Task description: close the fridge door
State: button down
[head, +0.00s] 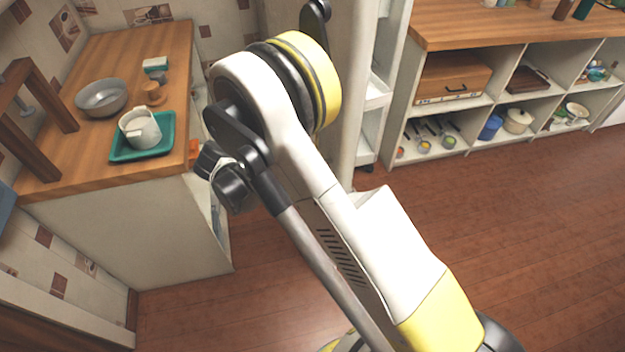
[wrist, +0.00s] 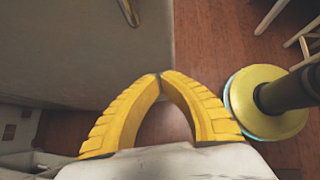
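The fridge door (head: 348,95) stands open behind my arm in the head view, a tall pale panel with white shelves on its right side. My arm hides much of it and most of the fridge body. In the wrist view a broad grey panel (wrist: 70,50), which looks like the door's outer face, fills the upper left. A curved metal handle (wrist: 130,12) shows at its top. My gripper (wrist: 159,75) has yellow fingers with their tips together and nothing visible between them. Its tips appear near the panel's right edge; I cannot tell whether they touch it. The gripper is not clearly visible in the head view.
A wooden counter (head: 85,150) at left holds a grey bowl (head: 102,97) and a teal tray (head: 170,142) with a white pitcher. Open shelving (head: 478,112) stands at back right. The wooden floor (head: 530,220) at right is clear. Stool legs (wrist: 290,35) show in the wrist view.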

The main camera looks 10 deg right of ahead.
jog(key=w+d+f+b, duration=0.1)
jog(key=d+f+b, duration=0.3)
jog(key=d, duration=0.5)
jog(key=shift+w+d+f, duration=0.3)
jog(key=shift+d+f, duration=0.1)
jog(key=shift+f, duration=0.55)
jog(key=shift+d, duration=0.1)
